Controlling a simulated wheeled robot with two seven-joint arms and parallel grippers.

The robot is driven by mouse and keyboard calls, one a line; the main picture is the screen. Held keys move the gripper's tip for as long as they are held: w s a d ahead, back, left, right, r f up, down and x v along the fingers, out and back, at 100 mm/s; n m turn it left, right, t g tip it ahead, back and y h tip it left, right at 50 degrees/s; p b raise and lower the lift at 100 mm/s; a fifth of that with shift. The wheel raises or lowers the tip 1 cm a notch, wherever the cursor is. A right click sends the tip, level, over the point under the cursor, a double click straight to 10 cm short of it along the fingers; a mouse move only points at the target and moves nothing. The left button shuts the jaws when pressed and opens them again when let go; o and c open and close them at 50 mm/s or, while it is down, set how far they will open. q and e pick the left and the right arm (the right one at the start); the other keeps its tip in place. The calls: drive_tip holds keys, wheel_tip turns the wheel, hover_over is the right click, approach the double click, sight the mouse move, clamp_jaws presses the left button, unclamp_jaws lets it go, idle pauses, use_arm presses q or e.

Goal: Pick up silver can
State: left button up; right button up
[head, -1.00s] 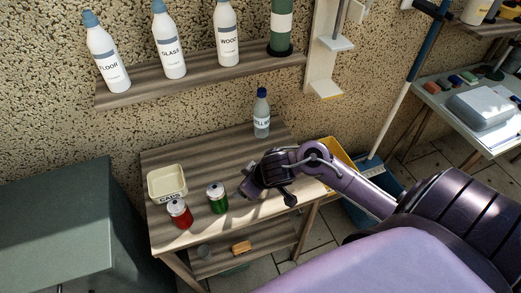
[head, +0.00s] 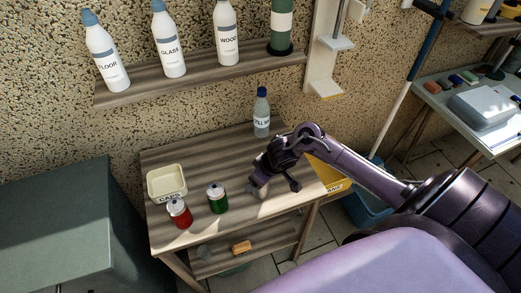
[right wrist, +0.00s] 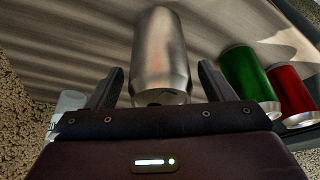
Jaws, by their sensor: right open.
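The silver can (right wrist: 160,48) stands directly ahead of my right gripper (right wrist: 159,82) in the right wrist view, with its near end between the two open fingers. A gap shows on each side of it. In the head view the can (head: 259,190) is mostly hidden, with a pale part showing below my right gripper (head: 268,178) over the wooden table (head: 215,150). My left gripper is in neither view.
A green can (head: 217,199) and a red can (head: 179,213) stand left of the gripper. A cream CAPS tray (head: 167,196) is behind them. A water bottle (head: 261,115) stands at the back, and a yellow bin (head: 330,176) is at the right.

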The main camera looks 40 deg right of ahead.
drive_tip(key=shift+f, duration=0.1)
drive_tip(key=c, duration=1.3)
